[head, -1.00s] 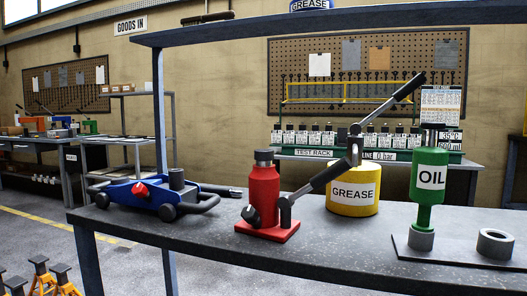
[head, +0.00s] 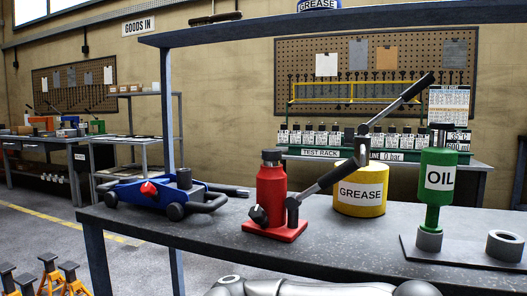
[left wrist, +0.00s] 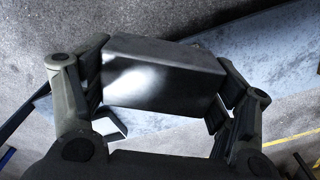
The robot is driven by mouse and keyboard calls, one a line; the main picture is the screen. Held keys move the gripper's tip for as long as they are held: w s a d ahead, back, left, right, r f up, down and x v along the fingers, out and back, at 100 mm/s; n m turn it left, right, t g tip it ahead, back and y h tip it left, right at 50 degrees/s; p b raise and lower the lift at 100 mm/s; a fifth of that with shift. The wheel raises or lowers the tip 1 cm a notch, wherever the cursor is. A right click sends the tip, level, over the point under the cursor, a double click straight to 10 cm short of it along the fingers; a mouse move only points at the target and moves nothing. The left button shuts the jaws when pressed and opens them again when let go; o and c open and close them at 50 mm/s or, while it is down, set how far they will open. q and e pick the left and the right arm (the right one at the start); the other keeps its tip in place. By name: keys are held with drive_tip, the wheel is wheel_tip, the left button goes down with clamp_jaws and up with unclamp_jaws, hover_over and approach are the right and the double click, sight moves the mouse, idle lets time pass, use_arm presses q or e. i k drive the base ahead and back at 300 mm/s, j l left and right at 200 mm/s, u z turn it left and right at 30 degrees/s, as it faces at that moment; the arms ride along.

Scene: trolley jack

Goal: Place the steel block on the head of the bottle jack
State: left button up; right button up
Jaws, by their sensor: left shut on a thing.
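The red bottle jack (head: 271,195) stands upright on its red base on the grey workbench (head: 340,248) in the head view. Its dark head (head: 271,156) is bare on top. My right gripper is in neither view.
A blue trolley jack (head: 150,193) is left of the bottle jack. A yellow grease tin (head: 360,192) stands behind it to the right. A blue post and overhead shelf frame the bench.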

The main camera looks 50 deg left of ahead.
sight(272, 150)
drive_tip(key=k+l+u, duration=0.1)
drive_tip(key=u, duration=0.8)
